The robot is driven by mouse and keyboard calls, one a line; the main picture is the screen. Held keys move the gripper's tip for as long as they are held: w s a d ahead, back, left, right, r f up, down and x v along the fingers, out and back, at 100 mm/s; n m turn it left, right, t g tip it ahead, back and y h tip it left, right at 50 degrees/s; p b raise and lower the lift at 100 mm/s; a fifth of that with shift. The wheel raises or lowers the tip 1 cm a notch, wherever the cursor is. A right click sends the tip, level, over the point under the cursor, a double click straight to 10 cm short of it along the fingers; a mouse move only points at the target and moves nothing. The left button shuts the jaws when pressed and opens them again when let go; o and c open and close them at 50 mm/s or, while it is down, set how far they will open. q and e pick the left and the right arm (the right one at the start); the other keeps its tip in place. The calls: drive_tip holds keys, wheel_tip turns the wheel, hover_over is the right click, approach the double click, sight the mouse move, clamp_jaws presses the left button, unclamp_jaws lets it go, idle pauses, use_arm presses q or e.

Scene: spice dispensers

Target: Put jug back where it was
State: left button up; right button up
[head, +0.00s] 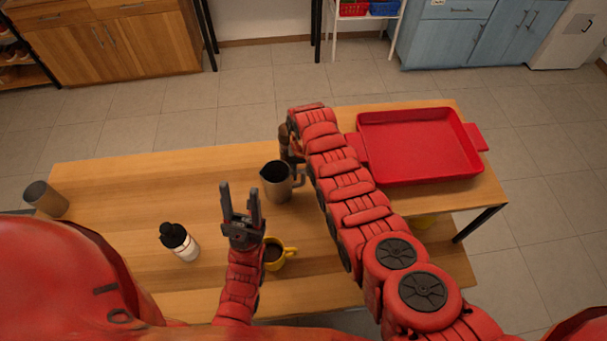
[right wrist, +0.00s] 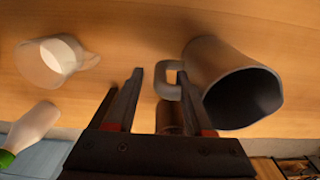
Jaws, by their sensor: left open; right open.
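The grey metal jug (head: 277,186) stands upright on the wooden table, its handle toward my right arm. In the right wrist view the jug (right wrist: 222,72) is at the right, its dark mouth facing down-right. My right gripper (right wrist: 160,75) is open. The jug's handle shows between its fingertips; I cannot tell whether they touch it. In the head view my right gripper is mostly hidden behind my right arm. My left gripper (head: 240,190) is open and empty, pointing up, in front of the jug and beside the yellow mug (head: 274,254).
A white bottle with black cap (head: 180,242) and a grey cup (head: 46,200) are at left. A red tray (head: 420,146) fills the table's right. The wrist view shows a pale cup (right wrist: 56,62), a green-capped bottle (right wrist: 32,128) and a brown object (right wrist: 169,118).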

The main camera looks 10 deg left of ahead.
wheel_tip(320, 180, up, 9)
drive_tip(key=shift+f+b, duration=0.1)
drive_tip(key=shift+b, duration=1.05)
drive_tip(key=shift+r, duration=0.5)
